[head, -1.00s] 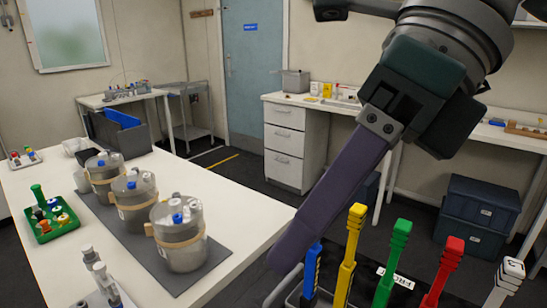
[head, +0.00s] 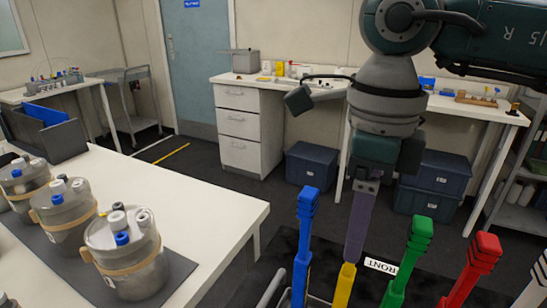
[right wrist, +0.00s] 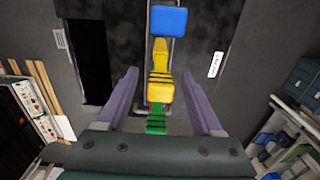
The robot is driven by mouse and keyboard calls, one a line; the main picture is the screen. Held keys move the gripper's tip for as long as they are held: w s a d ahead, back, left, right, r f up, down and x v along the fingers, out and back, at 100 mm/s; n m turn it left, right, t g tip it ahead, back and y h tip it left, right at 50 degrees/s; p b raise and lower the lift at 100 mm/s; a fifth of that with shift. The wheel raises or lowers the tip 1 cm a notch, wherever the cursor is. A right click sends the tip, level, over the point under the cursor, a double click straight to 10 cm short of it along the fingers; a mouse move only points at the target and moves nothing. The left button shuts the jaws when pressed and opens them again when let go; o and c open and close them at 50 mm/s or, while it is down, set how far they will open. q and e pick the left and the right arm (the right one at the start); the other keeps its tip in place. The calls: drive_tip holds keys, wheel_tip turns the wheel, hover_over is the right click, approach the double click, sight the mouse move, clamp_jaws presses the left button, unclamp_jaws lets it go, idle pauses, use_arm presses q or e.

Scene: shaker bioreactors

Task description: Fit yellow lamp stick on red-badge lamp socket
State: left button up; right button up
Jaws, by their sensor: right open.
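The yellow lamp stick (head: 345,285) stands upright in the rack at the bottom of the head view, its upper part hidden by my right gripper. My right gripper (head: 352,258) points down over it. In the right wrist view the gripper's two purple fingers (right wrist: 163,98) are apart, with the yellow stick (right wrist: 160,92) in line with the gap between them. I cannot tell whether either finger touches it. I cannot make out a red-badged lamp socket. My left gripper is not in view.
Blue (head: 305,240), green (head: 408,262) and red (head: 474,270) sticks stand close beside the yellow one. A white table (head: 225,205) at left carries several steel vessels (head: 130,262). A drawer unit (head: 245,130) and dark blue bins (head: 437,185) are behind.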

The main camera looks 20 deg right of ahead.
drive_tip(key=shift+f, duration=0.85)
drive_tip(key=shift+w, duration=0.1)
clamp_jaws()
drive_tip(key=shift+r, duration=0.2)
drive_tip(key=shift+r+p, duration=0.45)
drive_tip(key=shift+r, duration=0.2)
drive_tip(key=shift+r+p, duration=0.35)
drive_tip(key=shift+r, duration=0.15)
